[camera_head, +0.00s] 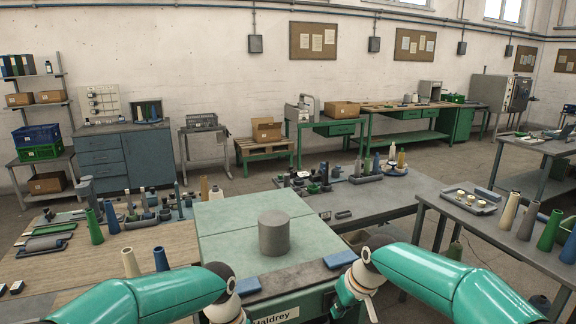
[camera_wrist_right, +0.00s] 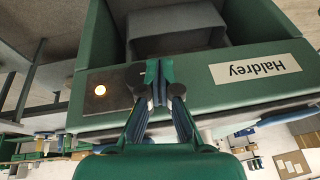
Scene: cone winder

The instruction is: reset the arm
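The task names no object besides my own arms. My right arm comes in from the lower right of the head view, its gripper (camera_head: 350,296) hanging low in front of the bench edge. In the right wrist view the right gripper (camera_wrist_right: 160,72) has its fingertips close together with nothing seen between them. It is by a green machine front with an upside-down "Haldrey" label (camera_wrist_right: 254,68). My left arm comes in from the lower left; its wrist bends down at the bottom edge and its fingers are out of the picture.
A grey cylinder (camera_head: 273,233) stands on the pale green bench top (camera_head: 225,218). Blue pads (camera_head: 340,259) lie along its front edge. Cones and small parts stand on the wooden table (camera_head: 150,245) at left and the grey table (camera_head: 490,222) at right.

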